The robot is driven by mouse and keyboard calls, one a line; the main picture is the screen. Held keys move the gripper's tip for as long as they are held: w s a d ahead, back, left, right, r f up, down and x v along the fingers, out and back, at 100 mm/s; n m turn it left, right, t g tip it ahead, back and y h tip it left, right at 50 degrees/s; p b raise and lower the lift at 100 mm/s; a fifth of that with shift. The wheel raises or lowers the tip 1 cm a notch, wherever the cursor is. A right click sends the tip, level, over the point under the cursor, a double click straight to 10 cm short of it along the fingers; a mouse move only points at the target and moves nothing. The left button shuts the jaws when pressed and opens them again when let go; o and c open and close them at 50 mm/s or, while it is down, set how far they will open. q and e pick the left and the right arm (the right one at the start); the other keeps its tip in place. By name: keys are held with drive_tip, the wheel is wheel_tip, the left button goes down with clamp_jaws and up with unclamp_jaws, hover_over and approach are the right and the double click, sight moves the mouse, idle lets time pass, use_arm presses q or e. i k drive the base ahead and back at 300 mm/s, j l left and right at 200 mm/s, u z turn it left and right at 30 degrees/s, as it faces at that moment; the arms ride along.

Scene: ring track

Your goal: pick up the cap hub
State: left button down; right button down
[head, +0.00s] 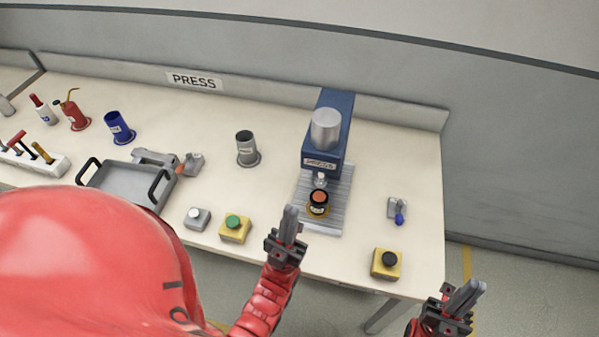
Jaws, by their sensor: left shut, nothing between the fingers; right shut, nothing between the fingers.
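A small black round part with an orange top (318,203) sits on the ribbed bed of the blue press (337,130), under its ram; it may be the cap hub, but its label is too small to read. My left gripper (290,212) is shut and empty, pointing up the picture, in front of the press bed and a little left of the part, apart from it. My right gripper (472,290) is shut and empty at the lower right, beyond the bench's right end.
A blue-tipped tool (399,217) lies right of the press.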

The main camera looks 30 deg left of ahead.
sight(317, 208)
drive_tip(key=u, duration=0.55)
drive_tip(key=l+u, duration=0.4)
drive_tip(key=l, duration=0.25)
